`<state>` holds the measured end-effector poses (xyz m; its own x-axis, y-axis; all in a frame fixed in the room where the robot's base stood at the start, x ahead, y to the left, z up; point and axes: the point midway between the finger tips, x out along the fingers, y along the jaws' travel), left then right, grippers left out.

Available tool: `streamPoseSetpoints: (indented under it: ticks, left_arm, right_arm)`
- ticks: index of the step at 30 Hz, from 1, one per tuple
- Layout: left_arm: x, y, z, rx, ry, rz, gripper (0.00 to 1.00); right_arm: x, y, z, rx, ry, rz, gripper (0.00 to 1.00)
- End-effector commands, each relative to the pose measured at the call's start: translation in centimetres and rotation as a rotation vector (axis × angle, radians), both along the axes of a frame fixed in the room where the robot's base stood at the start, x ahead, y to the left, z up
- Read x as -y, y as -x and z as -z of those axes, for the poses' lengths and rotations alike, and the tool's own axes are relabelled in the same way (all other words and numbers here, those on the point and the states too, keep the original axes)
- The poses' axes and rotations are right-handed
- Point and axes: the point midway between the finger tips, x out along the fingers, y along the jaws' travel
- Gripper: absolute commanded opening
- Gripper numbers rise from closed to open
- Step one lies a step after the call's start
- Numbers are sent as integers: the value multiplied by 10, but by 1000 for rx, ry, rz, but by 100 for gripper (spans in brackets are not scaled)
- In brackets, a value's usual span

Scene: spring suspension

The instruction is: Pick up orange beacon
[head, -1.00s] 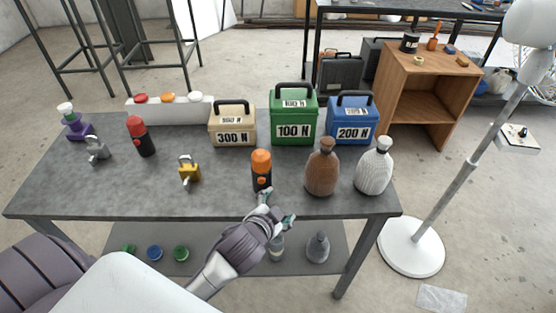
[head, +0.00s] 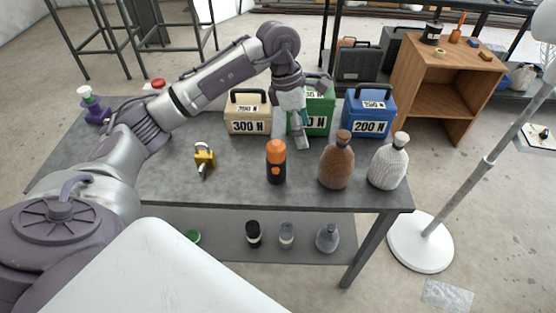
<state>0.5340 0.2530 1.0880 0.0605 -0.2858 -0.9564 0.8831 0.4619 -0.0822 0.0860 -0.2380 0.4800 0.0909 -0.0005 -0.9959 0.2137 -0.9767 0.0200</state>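The orange beacon (head: 276,162) has an orange cap and a black body. It stands upright near the front edge of the grey table, left of the brown bottle. My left gripper (head: 303,138) hangs above the table behind and to the right of the beacon, in front of the green case. It points downward and is apart from the beacon. Whether its fingers are open or shut is unclear, but no object shows in it. My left arm crosses the left half of the view and hides part of the table. My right gripper is not in view.
The brown bottle (head: 337,161) and white bottle (head: 387,163) stand right of the beacon. A yellow padlock (head: 204,157) stands to its left. Tan (head: 248,114), green (head: 318,112) and blue (head: 369,112) cases line the back. The grey table (head: 235,185) is bare between padlock and beacon.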

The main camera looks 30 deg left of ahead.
Motion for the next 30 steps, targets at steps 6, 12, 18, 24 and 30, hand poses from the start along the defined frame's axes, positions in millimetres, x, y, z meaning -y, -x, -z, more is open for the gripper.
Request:
streamPoseSetpoints:
  ticks: [6, 12, 18, 24, 30]
  left_arm:
    - [-77, 6, -24, -65, -274, -53, 81]
    - [-82, 9, 2, -77, -293, -56, 81]
    - [-81, 8, 40, -76, -290, -56, 81]
    - [-80, 8, 58, -72, -289, -57, 81]
    - [-73, 7, 77, -78, -286, -54, 81]
  right_arm:
    - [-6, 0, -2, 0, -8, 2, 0]
    - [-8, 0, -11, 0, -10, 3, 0]
    - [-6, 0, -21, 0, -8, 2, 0]
    - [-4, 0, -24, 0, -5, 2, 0]
    - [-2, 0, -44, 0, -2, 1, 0]
